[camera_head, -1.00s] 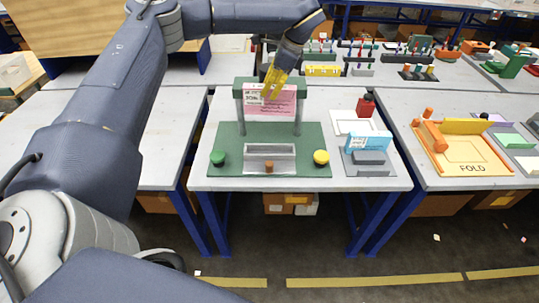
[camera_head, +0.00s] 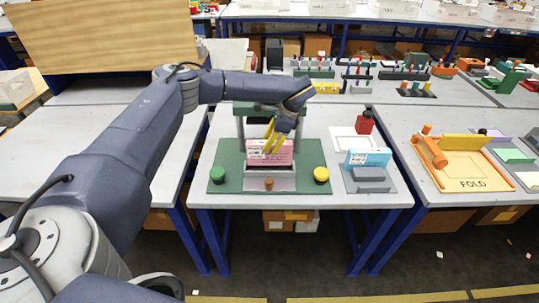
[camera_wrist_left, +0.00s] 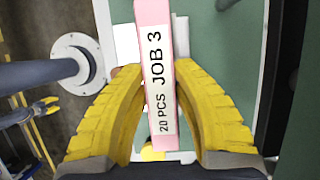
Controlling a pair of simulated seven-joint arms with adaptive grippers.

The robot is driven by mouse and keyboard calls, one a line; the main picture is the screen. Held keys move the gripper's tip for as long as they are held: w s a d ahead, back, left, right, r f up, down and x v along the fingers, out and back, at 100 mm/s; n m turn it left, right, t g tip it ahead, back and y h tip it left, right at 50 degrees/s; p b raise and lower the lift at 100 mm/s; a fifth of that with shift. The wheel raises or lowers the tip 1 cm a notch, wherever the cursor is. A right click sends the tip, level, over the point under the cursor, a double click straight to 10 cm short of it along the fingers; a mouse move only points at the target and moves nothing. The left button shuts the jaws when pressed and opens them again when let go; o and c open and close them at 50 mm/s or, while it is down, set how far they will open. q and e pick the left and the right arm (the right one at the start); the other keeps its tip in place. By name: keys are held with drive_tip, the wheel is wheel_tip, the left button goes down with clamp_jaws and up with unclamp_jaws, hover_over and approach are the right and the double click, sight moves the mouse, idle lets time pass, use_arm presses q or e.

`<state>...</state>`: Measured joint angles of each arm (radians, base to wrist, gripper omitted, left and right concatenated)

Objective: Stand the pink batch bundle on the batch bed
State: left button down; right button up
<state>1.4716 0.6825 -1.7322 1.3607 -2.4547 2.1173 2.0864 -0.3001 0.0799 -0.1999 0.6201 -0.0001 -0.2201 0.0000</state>
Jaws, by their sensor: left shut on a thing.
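The pink batch bundle (camera_head: 270,158) is upright just behind and over the grey tray-like bed (camera_head: 268,181) on the green plotter base (camera_head: 217,178). Whether its lower edge touches the bed is hidden. My left gripper (camera_head: 270,143) comes down from above with its yellow fingers on the bundle. In the left wrist view the bundle (camera_wrist_left: 156,82) shows its narrow edge, labelled "JOB 3, 20 PCS", between the two fingers of the left gripper (camera_wrist_left: 160,78).
A grey gantry (camera_head: 240,130) stands over the base, close behind the gripper. A green knob (camera_head: 218,174) and a yellow knob (camera_head: 321,174) flank the bed. A blue bundle (camera_head: 368,157) stands on a grey holder at right, near a red bottle (camera_head: 365,122).

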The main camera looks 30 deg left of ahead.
sight(269, 155)
use_arm(q)
drive_tip(key=shift+f, duration=2.3)
drive_tip(key=c, duration=1.2)
unclamp_jaws()
drive_tip(key=shift+f, duration=0.1)
